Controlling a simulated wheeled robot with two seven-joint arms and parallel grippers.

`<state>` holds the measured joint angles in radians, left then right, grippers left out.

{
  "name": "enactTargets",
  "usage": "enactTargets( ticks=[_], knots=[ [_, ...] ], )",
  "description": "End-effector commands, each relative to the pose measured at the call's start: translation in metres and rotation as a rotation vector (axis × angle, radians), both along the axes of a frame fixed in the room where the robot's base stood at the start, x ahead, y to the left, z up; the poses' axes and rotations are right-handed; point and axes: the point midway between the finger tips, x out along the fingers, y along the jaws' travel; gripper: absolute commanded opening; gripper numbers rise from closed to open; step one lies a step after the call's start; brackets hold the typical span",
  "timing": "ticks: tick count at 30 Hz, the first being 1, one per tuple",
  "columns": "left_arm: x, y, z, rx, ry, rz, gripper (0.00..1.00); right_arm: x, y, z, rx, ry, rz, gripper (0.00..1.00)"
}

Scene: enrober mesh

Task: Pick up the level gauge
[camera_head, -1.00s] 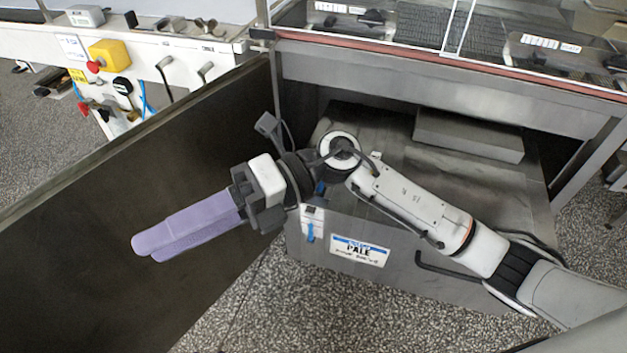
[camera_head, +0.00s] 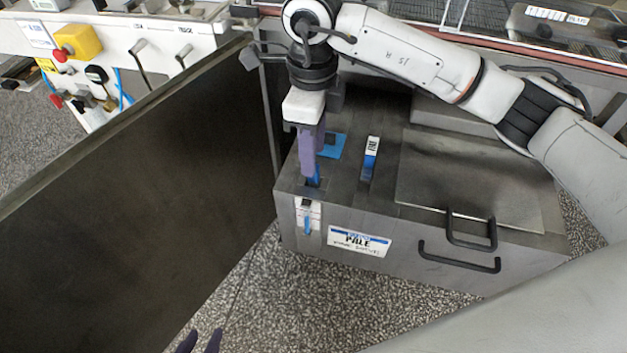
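My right gripper (camera_head: 310,174) points down over the left front corner of the grey tank (camera_head: 290,190). Its purple fingers are seen nearly edge-on, so I cannot tell whether they are open or closed. A white-topped blue piece with lettering (camera_head: 371,150) stands on the tank top to the right, apart from the gripper. I cannot tell for sure which blue piece is the level gauge. My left gripper (camera_head: 200,343) shows only its two separated dark purple fingertips at the bottom edge.
A flat lid (camera_head: 470,175) with a dark handle covers the tank's right part. A blue square (camera_head: 331,145) lies behind the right gripper. The front carries a PALE label (camera_head: 359,242) and a white-blue tag (camera_head: 308,215). A dark panel (camera_head: 130,190) stands left. Machine framing overhangs behind.

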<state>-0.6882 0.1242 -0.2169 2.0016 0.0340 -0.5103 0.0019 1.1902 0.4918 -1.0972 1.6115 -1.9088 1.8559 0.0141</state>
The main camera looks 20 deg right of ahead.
Motion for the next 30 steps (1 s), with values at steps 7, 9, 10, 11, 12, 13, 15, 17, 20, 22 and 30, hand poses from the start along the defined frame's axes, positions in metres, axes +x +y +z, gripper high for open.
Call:
enactTargets(
  ticks=[7,9,10,11,12,13,15,17,20,22,30],
  knots=[
    [-0.002,0.000,0.000,0.000,0.005,0.001,0.31,-0.002,-0.002,-0.036,0.000,0.006,0.000,0.38],
    [-0.002,0.000,-0.001,0.000,0.006,0.001,0.31,-0.001,-0.002,-0.044,0.001,0.003,0.000,0.38],
    [-0.002,0.000,-0.001,0.000,0.006,0.001,0.31,-0.001,-0.001,-0.047,0.002,0.003,0.000,0.38],
    [-0.002,0.000,-0.001,0.000,0.007,0.001,0.31,-0.001,-0.001,-0.049,0.002,0.003,0.000,0.38],
    [-0.002,0.000,-0.002,0.000,0.007,0.001,0.31,-0.001,-0.001,-0.050,0.002,0.002,0.000,0.38],
    [-0.002,0.000,-0.002,0.000,0.007,0.001,0.31,-0.001,-0.001,-0.051,0.001,0.002,0.000,0.38],
    [-0.002,0.001,-0.002,0.000,0.007,0.001,0.31,-0.001,-0.001,-0.051,0.002,0.001,0.000,0.38],
    [-0.002,0.001,-0.002,0.001,0.007,0.002,0.31,-0.001,-0.001,-0.051,0.002,0.001,0.000,0.38],
    [-0.002,0.001,-0.001,0.001,0.006,0.002,0.31,-0.001,-0.001,-0.051,0.002,0.001,0.000,0.31],
    [-0.002,0.001,-0.001,0.001,0.006,0.002,0.31,-0.001,-0.001,-0.051,0.002,0.001,0.000,0.19],
    [0.000,0.001,0.001,0.001,0.000,0.002,0.31,-0.001,-0.001,-0.050,0.002,0.001,0.001,0.00]
  ],
)
